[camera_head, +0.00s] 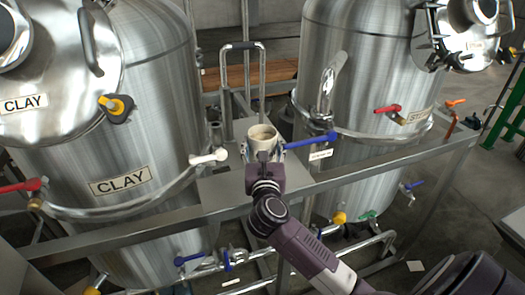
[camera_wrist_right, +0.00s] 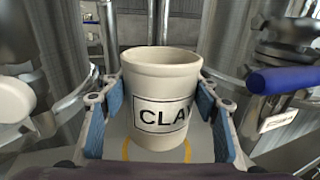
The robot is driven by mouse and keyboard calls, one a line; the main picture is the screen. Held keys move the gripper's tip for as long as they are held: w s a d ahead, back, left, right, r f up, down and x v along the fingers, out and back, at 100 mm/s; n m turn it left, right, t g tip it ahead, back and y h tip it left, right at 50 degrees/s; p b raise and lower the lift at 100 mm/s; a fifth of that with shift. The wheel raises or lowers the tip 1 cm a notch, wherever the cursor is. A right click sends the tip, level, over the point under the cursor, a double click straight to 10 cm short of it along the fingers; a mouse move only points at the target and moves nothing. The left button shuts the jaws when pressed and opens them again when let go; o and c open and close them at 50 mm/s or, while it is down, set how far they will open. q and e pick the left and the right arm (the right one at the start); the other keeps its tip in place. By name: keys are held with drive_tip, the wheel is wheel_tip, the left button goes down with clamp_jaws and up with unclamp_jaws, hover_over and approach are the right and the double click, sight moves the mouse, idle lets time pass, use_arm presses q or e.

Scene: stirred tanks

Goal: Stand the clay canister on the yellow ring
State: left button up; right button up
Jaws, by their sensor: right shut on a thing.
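In the head view the canister (camera_head: 263,136) shows beyond my right gripper (camera_head: 264,158), between the two tanks. Parts of the yellow ring (camera_wrist_right: 127,150) show on the grey surface around the canister's base. I cannot tell whether the base touches the surface. My left gripper is not in view.
A steel tank labelled CLAY (camera_head: 130,130) stands left and another tank (camera_head: 360,70) stands right. A white-handled valve (camera_head: 208,157) and a blue-handled valve (camera_head: 310,140) flank the canister closely. A metal rail (camera_head: 345,175) crosses in front.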

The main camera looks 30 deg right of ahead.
wheel_tip(320, 180, down, 3)
drive_tip(key=shift+f, duration=0.15)
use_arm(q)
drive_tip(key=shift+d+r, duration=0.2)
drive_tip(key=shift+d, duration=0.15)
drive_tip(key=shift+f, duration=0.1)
use_arm(e)
drive_tip(key=shift+f, duration=0.15)
drive_tip(key=o, duration=1.6)
drive_tip(key=shift+c, duration=0.2)
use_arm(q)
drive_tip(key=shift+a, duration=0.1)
use_arm(e)
drive_tip(key=shift+s+a, duration=0.1)
drive_tip(key=shift+s, duration=0.05)
drive_tip(key=b+v, duration=0.2)
drive_tip(key=v, duration=0.8)
drive_tip(key=shift+s+a+f+b, duration=0.1)
drive_tip(key=shift+s+a+b, duration=0.15)
drive_tip(key=shift+b, duration=0.1)
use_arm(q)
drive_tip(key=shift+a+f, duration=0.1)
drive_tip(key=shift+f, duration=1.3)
use_arm(e)
drive_tip(key=shift+s+a, duration=0.25)
drive_tip(key=shift+s, duration=0.25)
